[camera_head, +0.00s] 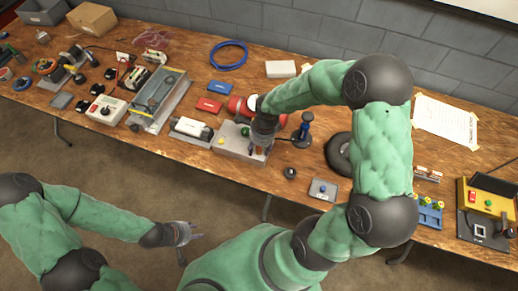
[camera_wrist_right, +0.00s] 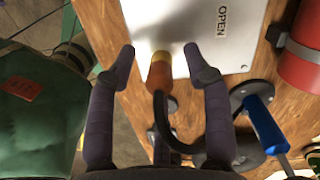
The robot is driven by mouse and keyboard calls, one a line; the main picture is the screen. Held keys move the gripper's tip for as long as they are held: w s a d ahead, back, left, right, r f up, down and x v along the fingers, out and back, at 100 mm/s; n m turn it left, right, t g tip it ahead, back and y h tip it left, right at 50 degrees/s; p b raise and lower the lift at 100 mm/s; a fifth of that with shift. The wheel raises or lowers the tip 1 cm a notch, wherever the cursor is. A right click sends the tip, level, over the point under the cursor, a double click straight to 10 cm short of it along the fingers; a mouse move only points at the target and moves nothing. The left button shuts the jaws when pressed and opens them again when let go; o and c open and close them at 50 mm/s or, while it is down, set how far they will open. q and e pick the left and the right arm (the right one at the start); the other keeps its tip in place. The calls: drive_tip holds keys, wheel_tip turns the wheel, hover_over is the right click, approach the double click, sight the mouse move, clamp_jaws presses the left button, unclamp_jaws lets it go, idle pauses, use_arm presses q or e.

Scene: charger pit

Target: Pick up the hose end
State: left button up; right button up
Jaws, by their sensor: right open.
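The hose end shows in the right wrist view as an orange-brown piece (camera_wrist_right: 159,74) with a yellow tip, on a curved black hose (camera_wrist_right: 163,115). It lies in line with the gap between the fingers of my right gripper (camera_wrist_right: 159,50). These fingers are open, one on each side, with visible gaps to it. In the head view my right gripper (camera_head: 261,147) points down over a light grey box (camera_head: 228,147) and mostly hides the hose end. My left gripper (camera_head: 186,233) is in front of the table, away from the hose, its fingers apart and empty.
A stand with a blue handle (camera_head: 306,124) is just right of my right gripper. A red cylinder (camera_head: 240,105) lies behind it. A white panel marked OPEN (camera_wrist_right: 200,30) is under the fingertips.

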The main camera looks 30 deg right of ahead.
clamp_jaws()
drive_tip(key=shift+r, duration=0.1)
drive_tip(key=shift+r, duration=0.75)
drive_tip(key=s+a+r+p, duration=0.2)
drive_tip(key=s+r, duration=0.3)
drive_tip(key=s, duration=0.1)
drive_tip(key=s+a+r+p, duration=0.1)
drive_tip(key=s+r+p, duration=0.2)
drive_tip(key=s+r, duration=0.3)
drive_tip(key=shift+s+a+r, duration=0.2)
drive_tip(key=shift+s+a, duration=0.2)
drive_tip(key=shift+s, duration=0.4)
